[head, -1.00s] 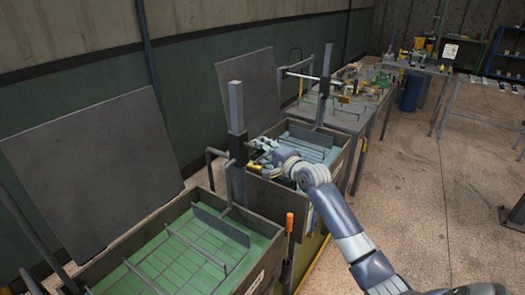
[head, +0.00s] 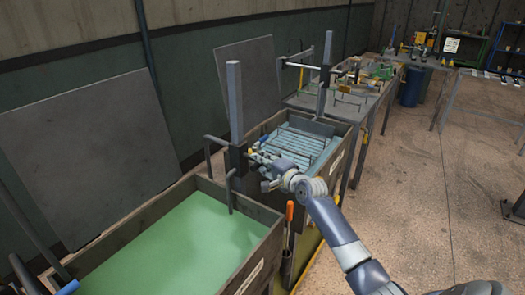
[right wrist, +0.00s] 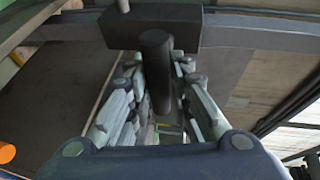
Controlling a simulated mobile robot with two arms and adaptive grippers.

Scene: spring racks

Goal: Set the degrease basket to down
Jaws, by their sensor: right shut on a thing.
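The near tank (head: 268,246) holds green liquid (head: 170,252). No basket shows above its surface. A bent grey hanger rod (head: 230,188) reaches down at the tank's far end from a dark carriage block (head: 236,160) on an upright post (head: 235,95). My right gripper (head: 264,170) is at the carriage, shut on its dark handle. In the right wrist view the handle (right wrist: 156,72) lies between both fingers, below the block (right wrist: 150,28). My left gripper is not in view.
A second tank (head: 338,160) with a slatted basket (head: 300,140) stands just beyond the post. An orange-handled tool (head: 290,212) is at the near tank's corner. Grey panels (head: 90,145) lean on the wall.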

